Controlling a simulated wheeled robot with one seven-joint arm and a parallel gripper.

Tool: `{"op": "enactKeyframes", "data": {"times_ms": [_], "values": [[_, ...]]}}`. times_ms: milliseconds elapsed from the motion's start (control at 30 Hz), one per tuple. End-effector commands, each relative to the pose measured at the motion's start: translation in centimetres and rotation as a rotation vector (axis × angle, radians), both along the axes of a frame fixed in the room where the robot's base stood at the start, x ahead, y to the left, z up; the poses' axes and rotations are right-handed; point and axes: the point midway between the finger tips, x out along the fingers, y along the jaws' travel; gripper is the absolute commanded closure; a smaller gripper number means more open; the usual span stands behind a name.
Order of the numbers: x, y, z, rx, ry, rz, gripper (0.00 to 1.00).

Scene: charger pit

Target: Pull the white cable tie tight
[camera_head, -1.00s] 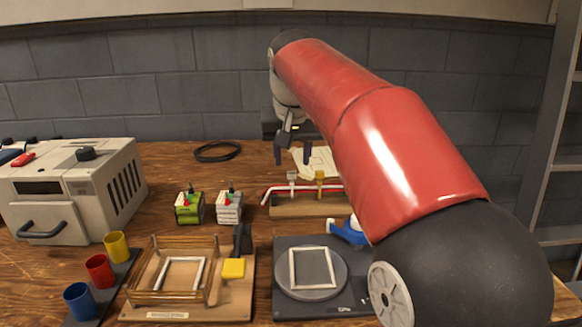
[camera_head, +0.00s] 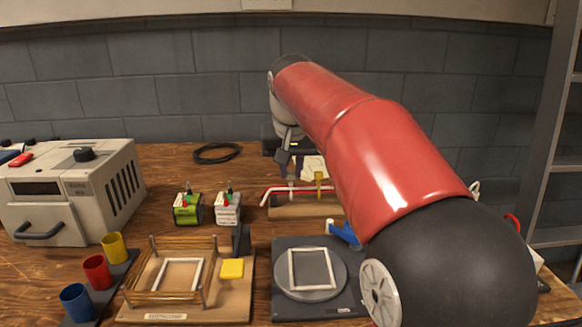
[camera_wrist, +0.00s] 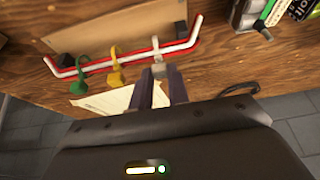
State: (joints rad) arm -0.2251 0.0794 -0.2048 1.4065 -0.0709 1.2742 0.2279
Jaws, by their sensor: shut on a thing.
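The white cable tie (camera_wrist: 156,52) loops around the red and white cable bundle (camera_wrist: 97,65). In the wrist view its end reaches between the dark fingers of my gripper (camera_wrist: 160,82), which are shut on it. In the head view my gripper (camera_head: 291,170) is directly above the white tie (camera_head: 291,189) at the bundle. A yellow cable tie (camera_wrist: 116,72) and a green cable tie (camera_wrist: 80,83) sit on the same bundle to the side. The bundle runs along a wooden block (camera_head: 290,211).
A sheet of paper (camera_wrist: 108,102) lies beside the bundle. A green box (camera_head: 187,209) and a white box (camera_head: 228,208) stand to the left. A black cable coil (camera_head: 216,153) lies behind them. A turntable (camera_head: 310,290) with a white frame is in front.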

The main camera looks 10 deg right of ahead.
Motion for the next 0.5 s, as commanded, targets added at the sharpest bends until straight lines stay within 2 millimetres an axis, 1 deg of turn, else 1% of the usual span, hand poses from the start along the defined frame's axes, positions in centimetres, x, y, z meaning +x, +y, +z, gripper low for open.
{"op": "enactKeyframes", "data": {"times_ms": [167, 233, 500], "values": [[0.0, 0.0, 0.1, 0.0, 0.0, 0.0, 1.0], [0.0, 0.0, 0.6, 0.0, -0.001, 0.0, 1.0], [0.0, 0.0, 4.5, 0.0, -0.001, 0.0, 1.0]]}}
